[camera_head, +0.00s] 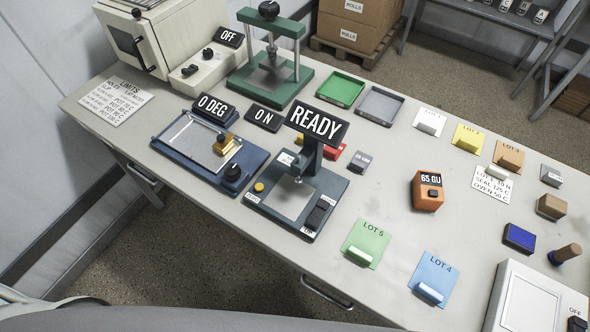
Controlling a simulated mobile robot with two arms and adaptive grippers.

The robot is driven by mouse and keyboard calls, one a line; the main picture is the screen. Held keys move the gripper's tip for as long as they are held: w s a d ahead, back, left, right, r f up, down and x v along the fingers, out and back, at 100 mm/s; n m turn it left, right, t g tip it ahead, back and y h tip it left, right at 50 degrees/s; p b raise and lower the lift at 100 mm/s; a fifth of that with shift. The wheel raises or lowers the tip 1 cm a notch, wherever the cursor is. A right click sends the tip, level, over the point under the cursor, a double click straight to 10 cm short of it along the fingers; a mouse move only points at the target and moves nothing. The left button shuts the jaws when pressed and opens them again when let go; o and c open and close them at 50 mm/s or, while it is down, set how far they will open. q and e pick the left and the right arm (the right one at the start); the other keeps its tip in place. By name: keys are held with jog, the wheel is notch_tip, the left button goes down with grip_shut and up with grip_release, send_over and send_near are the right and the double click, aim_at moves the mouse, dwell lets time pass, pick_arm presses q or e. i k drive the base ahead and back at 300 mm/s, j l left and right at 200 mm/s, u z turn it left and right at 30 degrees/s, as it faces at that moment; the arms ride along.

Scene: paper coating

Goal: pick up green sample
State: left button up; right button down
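The green sample (370,238), a small flat green sheet marked LOT 5, lies on the table near its front edge. A pale block or tab (359,256) sits on its lower edge. The blue sheet (435,272) marked LOT 4 lies to its right, apart from it. Neither of my grippers shows in the head view, and nothing covers the green sample.
The READY device (293,199) stands left of the green sample, and the orange 65 GU meter (427,191) is behind it to the right. A white machine (527,298) is at the front right. The table around the sample is clear.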

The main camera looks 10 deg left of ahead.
aim_at(366, 242)
jog(key=k+l+z, duration=0.1)
jog(key=l+z, duration=0.25)
jog(key=k+l, duration=0.15)
jog(key=l, duration=0.25)
jog(key=k+l+u, duration=0.1)
jog(key=l, duration=0.25)
jog(key=k+l, duration=0.3)
jog(key=k+l+u, duration=0.1)
jog(key=l, duration=0.4)
jog(key=k+l, duration=0.25)
jog(key=l+u, duration=0.05)
jog(key=l, duration=0.05)
